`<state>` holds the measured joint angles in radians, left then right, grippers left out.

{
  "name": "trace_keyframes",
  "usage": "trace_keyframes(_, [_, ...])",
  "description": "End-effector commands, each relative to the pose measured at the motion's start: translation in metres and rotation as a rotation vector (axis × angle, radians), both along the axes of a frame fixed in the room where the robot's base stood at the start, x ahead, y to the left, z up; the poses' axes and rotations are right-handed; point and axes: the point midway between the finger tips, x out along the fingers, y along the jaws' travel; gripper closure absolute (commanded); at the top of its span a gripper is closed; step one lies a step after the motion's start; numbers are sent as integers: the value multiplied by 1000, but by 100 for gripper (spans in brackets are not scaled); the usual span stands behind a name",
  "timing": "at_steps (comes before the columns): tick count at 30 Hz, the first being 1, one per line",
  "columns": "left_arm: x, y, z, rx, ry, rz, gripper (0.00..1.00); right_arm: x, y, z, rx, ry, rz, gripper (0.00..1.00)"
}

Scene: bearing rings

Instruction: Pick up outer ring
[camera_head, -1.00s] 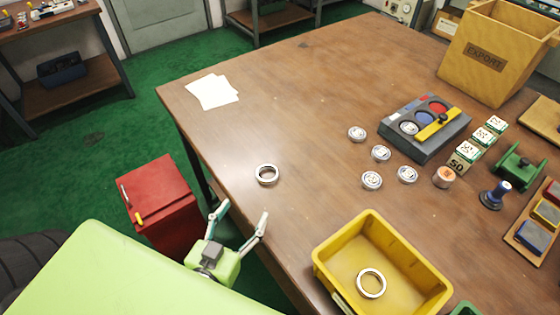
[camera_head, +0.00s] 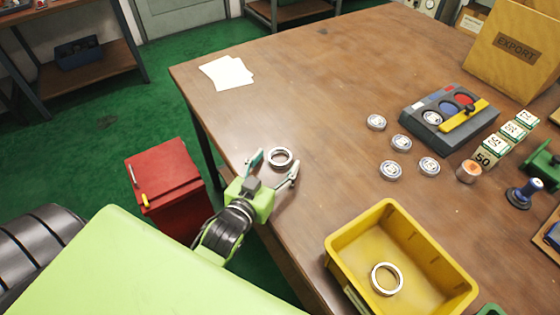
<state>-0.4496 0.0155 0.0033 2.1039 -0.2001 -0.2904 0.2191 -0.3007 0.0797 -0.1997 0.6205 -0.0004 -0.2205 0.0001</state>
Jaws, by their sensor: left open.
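A silver metal ring (camera_head: 280,149) lies flat on the brown table near its left edge. A second, similar ring (camera_head: 386,266) lies in the yellow bin (camera_head: 345,247). I cannot tell from their looks alone which is the outer ring. My left gripper (camera_head: 275,168) is open at the table edge. Its two pale fingers point toward the ring on the table, one on the left and one on the lower right. The ring lies just beyond and between the fingertips; I cannot tell whether they touch it. My right gripper is not in view.
Several small round tins (camera_head: 390,170) lie right of centre, near a grey tray (camera_head: 421,104) with coloured wells. White sheets (camera_head: 229,72) lie at the far left corner. A red cabinet (camera_head: 165,182) stands beside the table. The table's middle is clear.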

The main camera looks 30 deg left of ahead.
Motion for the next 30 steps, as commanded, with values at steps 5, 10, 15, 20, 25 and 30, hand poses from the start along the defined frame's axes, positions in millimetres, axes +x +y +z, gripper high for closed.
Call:
trace_keyframes(5, [7,0,-1,-1,0,0,38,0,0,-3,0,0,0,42])
trace_keyframes(10, [6,0,-1,-1,0,0,43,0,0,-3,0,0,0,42])
trace_keyframes(15, [6,0,-1,0,0,-1,82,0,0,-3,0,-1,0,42])
trace_keyframes(20, [6,0,0,0,-1,-1,82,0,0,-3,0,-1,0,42])
trace_keyframes(25, [7,0,0,0,-1,-1,82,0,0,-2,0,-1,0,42])
trace_keyframes(30, [9,1,7,0,-1,-1,82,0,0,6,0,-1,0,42])
